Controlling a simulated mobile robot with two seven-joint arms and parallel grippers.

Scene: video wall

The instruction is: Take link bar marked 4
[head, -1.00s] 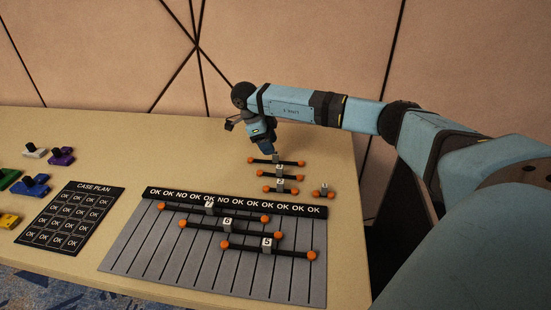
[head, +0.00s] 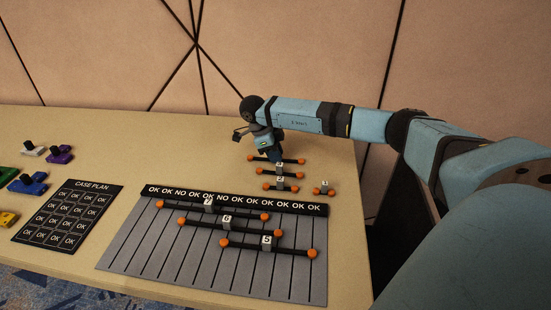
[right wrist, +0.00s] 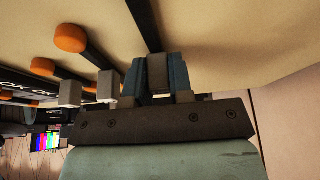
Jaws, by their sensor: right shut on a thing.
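The right gripper (head: 274,155) is shut on the grey block of the farthest link bar (head: 292,160), a black rod with orange ends. In the right wrist view the block (right wrist: 157,72) sits between the blue fingers (right wrist: 156,80), with the dark rod (right wrist: 144,25) running away above it. Its number is hidden, so I cannot read whether it is 4. I cannot tell whether it touches the table. My left gripper is not in view.
Shorter link bars (head: 280,187) lie just in front, with a very short one (head: 324,190) to their right. Bars marked 7, 6 and 5 (head: 267,240) lie on the grey striped board (head: 130,255). A case plan card (head: 68,215) and coloured pieces (head: 28,183) are at left.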

